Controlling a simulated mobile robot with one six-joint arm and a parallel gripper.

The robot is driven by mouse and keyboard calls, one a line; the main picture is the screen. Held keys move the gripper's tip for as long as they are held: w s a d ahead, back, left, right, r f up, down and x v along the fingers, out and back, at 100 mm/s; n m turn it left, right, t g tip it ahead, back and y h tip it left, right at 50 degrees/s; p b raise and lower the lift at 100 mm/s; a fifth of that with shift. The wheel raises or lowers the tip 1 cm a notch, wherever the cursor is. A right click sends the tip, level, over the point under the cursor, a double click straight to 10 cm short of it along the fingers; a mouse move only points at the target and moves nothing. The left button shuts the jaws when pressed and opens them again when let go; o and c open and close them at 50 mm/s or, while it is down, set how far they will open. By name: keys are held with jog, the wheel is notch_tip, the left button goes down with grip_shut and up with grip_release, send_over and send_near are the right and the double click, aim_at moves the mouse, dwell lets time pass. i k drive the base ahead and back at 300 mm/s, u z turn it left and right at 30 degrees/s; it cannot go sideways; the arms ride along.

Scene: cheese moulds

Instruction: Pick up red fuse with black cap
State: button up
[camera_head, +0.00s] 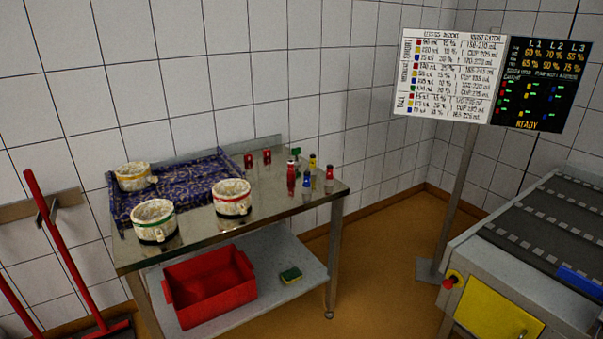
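Several small red pieces stand on the steel table (268,200). Two short red ones (248,160) (267,156) stand at the back, near the blue-patterned tray. A taller red one (292,177) stands further right, in a cluster with blue (307,183), yellow (312,163) and green (295,152) pieces. Another red-topped piece (329,174) stands at the right end. They are too small for me to tell which red fuse has the black cap. My gripper is not in view.
White moulds with green (154,222), red (232,199) and yellow (134,177) bands stand on the table and the blue-patterned tray (190,203). A red crate (212,287) and a sponge (290,275) are on the lower shelf. A conveyor (545,235) stands right; the floor between is open.

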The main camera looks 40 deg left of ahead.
aim_at(329, 171)
jog(key=z, duration=0.4)
jog(key=k, duration=0.15)
jog(key=u, duration=2)
jog(key=k, duration=0.95)
jog(key=z, duration=0.15)
jog(key=i, duration=0.75)
jog(key=u, duration=0.05)
